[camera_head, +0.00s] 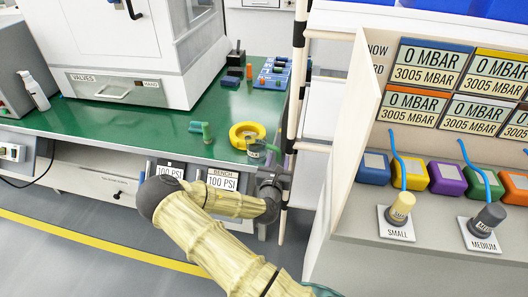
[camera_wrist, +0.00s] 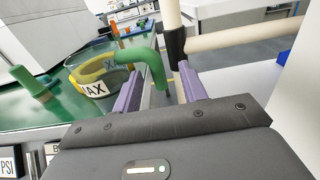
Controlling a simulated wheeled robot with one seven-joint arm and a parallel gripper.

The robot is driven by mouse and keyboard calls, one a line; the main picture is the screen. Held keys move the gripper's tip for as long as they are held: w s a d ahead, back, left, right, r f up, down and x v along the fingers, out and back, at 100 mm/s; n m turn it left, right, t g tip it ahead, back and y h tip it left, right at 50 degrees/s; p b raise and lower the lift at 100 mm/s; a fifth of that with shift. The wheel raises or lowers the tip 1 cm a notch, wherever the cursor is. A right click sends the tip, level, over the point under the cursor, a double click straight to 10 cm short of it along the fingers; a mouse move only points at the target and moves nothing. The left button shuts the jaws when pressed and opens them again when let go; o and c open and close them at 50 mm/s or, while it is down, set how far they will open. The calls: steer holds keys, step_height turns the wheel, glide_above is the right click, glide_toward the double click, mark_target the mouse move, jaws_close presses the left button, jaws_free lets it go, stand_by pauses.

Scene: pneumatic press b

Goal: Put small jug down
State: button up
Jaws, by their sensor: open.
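In the head view my gripper (camera_head: 273,172) is small and partly hidden by my wrist. I cannot tell whether the jug's base touches the bench.
The green bench (camera_head: 150,122) has clear room left of the jug. A beige pipe frame (camera_head: 297,75) stands close on the right, before the gauge panel (camera_head: 425,75). A white press cabinet (camera_head: 140,90) stands behind.

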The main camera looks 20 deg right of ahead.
steer(key=x, duration=0.5)
steer(key=shift+w+a, duration=0.1)
steer(key=shift+w, duration=0.1)
steer(key=shift+s, duration=0.15)
steer(key=shift+a, duration=0.1)
steer(key=shift+c, duration=0.4)
jaws_close()
